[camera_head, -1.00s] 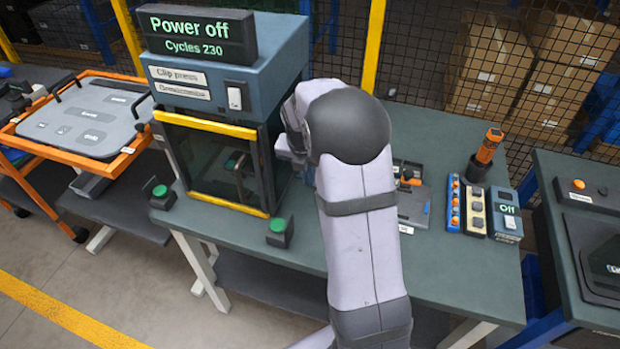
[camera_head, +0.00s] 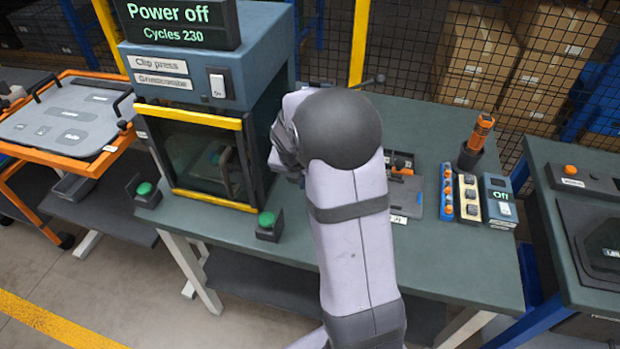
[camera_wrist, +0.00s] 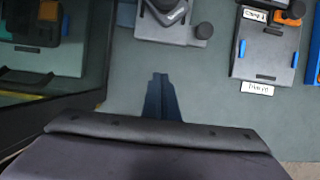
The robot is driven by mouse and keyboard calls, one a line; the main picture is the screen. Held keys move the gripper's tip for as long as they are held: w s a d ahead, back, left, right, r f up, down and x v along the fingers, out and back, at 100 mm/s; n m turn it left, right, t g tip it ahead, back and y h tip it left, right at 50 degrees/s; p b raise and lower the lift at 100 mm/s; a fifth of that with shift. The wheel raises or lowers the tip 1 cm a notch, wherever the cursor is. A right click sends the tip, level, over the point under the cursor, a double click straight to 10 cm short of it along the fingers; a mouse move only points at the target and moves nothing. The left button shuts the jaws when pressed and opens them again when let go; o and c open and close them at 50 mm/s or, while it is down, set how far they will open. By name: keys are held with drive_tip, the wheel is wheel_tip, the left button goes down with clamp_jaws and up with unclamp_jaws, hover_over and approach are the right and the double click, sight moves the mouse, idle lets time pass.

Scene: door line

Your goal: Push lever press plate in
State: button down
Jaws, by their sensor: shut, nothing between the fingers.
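The lever press is mostly hidden behind my arm in the head view; a thin rod with a dark knob (camera_head: 380,78) sticks out past the arm and looks like its lever. In the wrist view a grey block with a round part on top (camera_wrist: 172,25) stands at the top edge and looks like part of the press. It is cut off there, so I cannot tell how far in its plate sits. My gripper (camera_wrist: 160,80) is shut and empty, its dark fingers over bare bench just below the grey block, apart from it in the picture. The head view hides the fingers behind the arm.
The clip press (camera_head: 195,60), with a dark window, stands left of my arm, close to the gripper. Green buttons (camera_head: 267,222) sit in front of it. A clamp fixture (camera_wrist: 266,45) stands right. An orange-handled tool (camera_head: 480,132) is further right.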

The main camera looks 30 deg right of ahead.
drive_tip(key=x, duration=0.5)
drive_tip(key=shift+s, duration=0.1)
drive_tip(key=shift+w+d+f+p, duration=0.1)
drive_tip(key=shift+w+d+p, duration=0.85)
drive_tip(key=shift+w, duration=0.1)
drive_tip(key=shift+w+d, duration=0.45)
drive_tip(key=shift+w, duration=0.05)
drive_tip(key=w+d+p, duration=0.2)
drive_tip(key=p, duration=0.1)
drive_tip(key=shift+w+d, duration=0.1)
drive_tip(key=shift+d, duration=0.05)
drive_tip(key=shift+w+d+p, duration=0.25)
drive_tip(key=shift+p, duration=0.15)
drive_tip(key=shift+s+a+f, duration=0.1)
drive_tip(key=shift+s, duration=0.05)
